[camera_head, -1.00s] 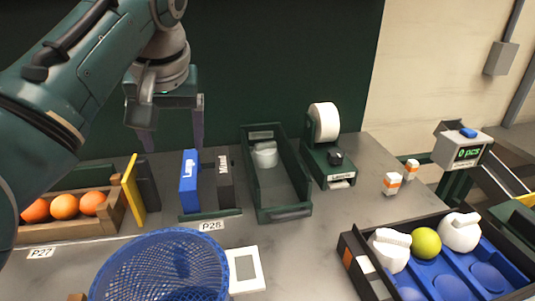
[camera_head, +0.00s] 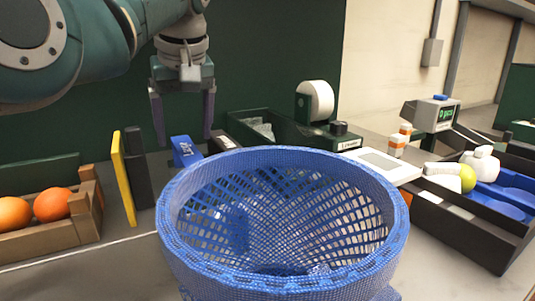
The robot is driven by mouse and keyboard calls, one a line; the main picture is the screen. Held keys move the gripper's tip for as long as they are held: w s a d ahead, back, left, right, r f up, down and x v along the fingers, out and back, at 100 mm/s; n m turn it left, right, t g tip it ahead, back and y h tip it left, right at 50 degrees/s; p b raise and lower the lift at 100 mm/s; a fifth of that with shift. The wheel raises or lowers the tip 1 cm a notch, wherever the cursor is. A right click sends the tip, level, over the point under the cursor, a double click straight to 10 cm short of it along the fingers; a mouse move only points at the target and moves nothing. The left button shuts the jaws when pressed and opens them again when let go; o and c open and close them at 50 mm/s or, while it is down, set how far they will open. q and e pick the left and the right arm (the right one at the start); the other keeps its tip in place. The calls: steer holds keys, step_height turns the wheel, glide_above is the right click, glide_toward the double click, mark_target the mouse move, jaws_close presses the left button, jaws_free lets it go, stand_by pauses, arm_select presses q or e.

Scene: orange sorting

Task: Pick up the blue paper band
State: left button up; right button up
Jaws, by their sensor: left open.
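The blue paper band (camera_head: 186,151), with white lettering, stands at the back of the counter, left of a dark one (camera_head: 224,141). My left gripper (camera_head: 184,140) comes down from above, open and empty. Its two fingers point down on either side of the band's upper part in the picture. I cannot tell whether they touch it or how far off they are in depth. My right gripper is not in view.
The large basket fills the front middle. A wooden crate (camera_head: 50,241) with oranges is at left, beside a yellow upright panel (camera_head: 123,178). A dark tray (camera_head: 465,222) with a yellow-green ball is at right. A label dispenser (camera_head: 318,102) stands at the back.

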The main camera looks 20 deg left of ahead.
mark_target(187, 148)
arm_select(q)
steer(key=b+x, duration=0.1)
steer(key=x, duration=0.2)
steer(key=shift+w+d+f, duration=0.1)
steer(key=shift+f, duration=0.2)
steer(key=shift+w+a+f+b, duration=0.1)
steer(key=shift+a+f+b, duration=0.05)
steer(key=shift+f+b, duration=0.15)
steer(key=shift+w+a+f+b, duration=0.1)
steer(key=shift+f+b, duration=0.05)
steer(key=shift+f, duration=0.2)
steer(key=shift+c, duration=0.3)
jaws_close()
